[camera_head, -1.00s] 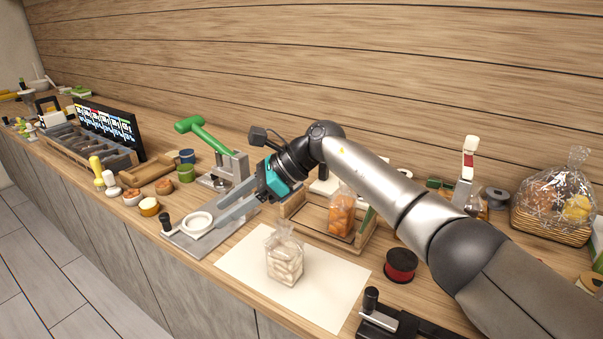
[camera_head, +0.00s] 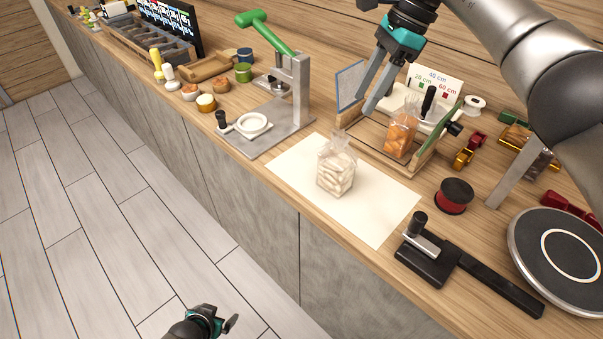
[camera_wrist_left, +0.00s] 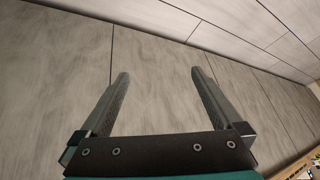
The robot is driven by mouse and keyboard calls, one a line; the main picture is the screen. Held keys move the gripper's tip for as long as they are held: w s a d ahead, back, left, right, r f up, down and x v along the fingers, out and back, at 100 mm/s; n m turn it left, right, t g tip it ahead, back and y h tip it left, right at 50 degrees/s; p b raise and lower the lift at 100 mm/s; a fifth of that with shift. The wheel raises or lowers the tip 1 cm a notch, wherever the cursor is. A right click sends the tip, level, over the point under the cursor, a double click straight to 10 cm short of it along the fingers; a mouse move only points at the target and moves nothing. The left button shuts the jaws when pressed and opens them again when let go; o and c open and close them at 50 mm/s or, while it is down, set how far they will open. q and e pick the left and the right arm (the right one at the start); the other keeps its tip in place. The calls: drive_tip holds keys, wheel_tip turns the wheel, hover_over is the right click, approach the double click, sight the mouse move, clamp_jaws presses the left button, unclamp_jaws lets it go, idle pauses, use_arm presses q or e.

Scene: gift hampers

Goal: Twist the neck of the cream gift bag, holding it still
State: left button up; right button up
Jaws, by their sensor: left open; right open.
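The cream gift bag (camera_head: 335,180), a clear bag with cream-coloured pieces inside, stands upright on a pale sheet (camera_head: 385,215). Its loose top (camera_head: 337,146) rises above the contents. My right gripper (camera_head: 366,100) is open and empty, behind and above the bag, near the wooden tray. It does not touch the bag. My left gripper (camera_head: 232,322) is low at the bottom edge of the head view, in front of the counter and away from the bag. The left wrist view shows its two fingers (camera_wrist_left: 158,76) apart with nothing between them, facing grey panels.
A wooden tray (camera_head: 385,160) holding a bag of orange pieces (camera_head: 400,138) stands behind the cream bag. A grey press with a green handle (camera_head: 268,32) is to the left. A red spool (camera_head: 454,196) and a black sealer-like tool (camera_head: 428,252) are to the right.

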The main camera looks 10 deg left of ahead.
use_arm(q)
drive_tip(key=w+a+r+t, duration=0.3)
drive_tip(key=w+r+t, duration=0.1)
drive_tip(key=w+r, duration=1.1)
drive_tip(key=w+d+r+t+h, duration=0.25)
drive_tip(key=w+r, duration=0.75)
drive_tip(key=r, duration=0.5)
drive_tip(key=m+g+h, duration=0.2)
drive_tip(key=m+h, duration=0.4)
approach(344, 162)
drive_tip(key=x, duration=0.5)
drive_tip(key=a+f+x, duration=0.1)
drive_tip(key=x, duration=0.4)
drive_tip(key=a+f+x, duration=0.1)
drive_tip(key=x, duration=0.4)
drive_tip(key=shift+w+a+f, duration=0.1)
drive_tip(key=shift+w+a, duration=0.05)
drive_tip(key=shift+w, duration=0.25)
drive_tip(key=shift+t, duration=0.25)
